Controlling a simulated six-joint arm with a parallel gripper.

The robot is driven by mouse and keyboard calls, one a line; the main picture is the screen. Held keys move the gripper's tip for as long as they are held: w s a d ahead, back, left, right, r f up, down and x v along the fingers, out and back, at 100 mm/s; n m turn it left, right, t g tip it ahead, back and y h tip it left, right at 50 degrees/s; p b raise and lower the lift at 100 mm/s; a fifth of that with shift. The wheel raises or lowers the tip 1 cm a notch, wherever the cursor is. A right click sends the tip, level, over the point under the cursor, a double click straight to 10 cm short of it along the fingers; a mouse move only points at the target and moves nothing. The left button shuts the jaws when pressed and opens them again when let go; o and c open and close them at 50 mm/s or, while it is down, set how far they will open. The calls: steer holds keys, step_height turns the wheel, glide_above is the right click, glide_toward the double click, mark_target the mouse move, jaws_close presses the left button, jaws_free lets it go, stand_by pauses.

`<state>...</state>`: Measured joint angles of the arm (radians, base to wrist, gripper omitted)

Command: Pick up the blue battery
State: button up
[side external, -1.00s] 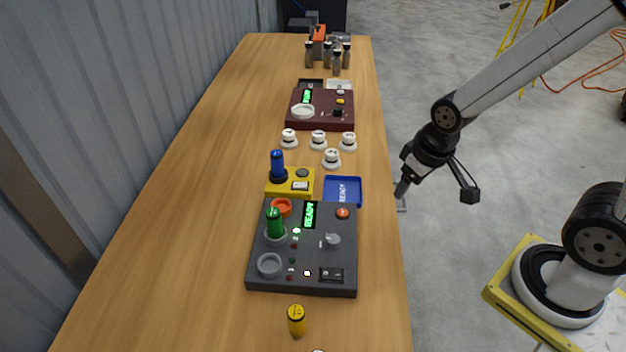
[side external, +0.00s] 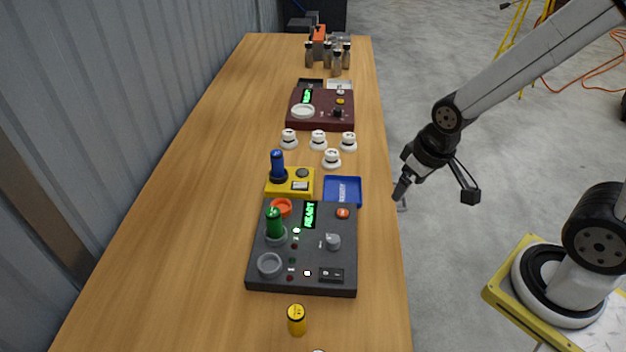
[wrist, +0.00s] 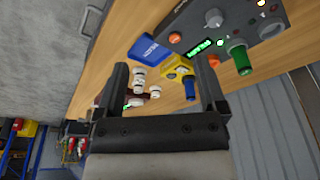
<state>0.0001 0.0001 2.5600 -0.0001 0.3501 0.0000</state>
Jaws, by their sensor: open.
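The blue battery (side external: 277,163) stands upright in the dark round socket of a small yellow box (side external: 304,187) on the bench. In the wrist view the blue battery (wrist: 190,88) shows beside the right finger, beyond the fingertips, with the yellow box (wrist: 178,68) next to it. My gripper (side external: 436,193) is open and empty, off the right edge of the bench and well apart from the battery. In the wrist view my gripper (wrist: 163,78) has its two fingers spread wide with nothing between them in contact.
A dark grey console (side external: 337,273) with a green battery (side external: 274,223) stands in front of the yellow box. A blue tray (side external: 343,191) lies right of it, several white knobs (side external: 318,140) behind. A yellow battery (side external: 296,320) stands nearest. The bench's left side (side external: 190,200) is clear.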

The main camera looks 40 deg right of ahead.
steer(key=n+t+y, duration=0.6)
steer(key=t, duration=0.3)
glide_toward(277, 158)
steer(key=w+d+f, duration=0.2)
steer(key=w, duration=0.1)
steer(key=shift+w+a+f+n+y, duration=0.35)
steer(key=shift+a+y, duration=0.25)
steer(key=shift+y, duration=0.2)
steer(key=shift+f, duration=0.1)
steer(key=shift+x, duration=1.2)
steer(key=shift+x, duration=2.6)
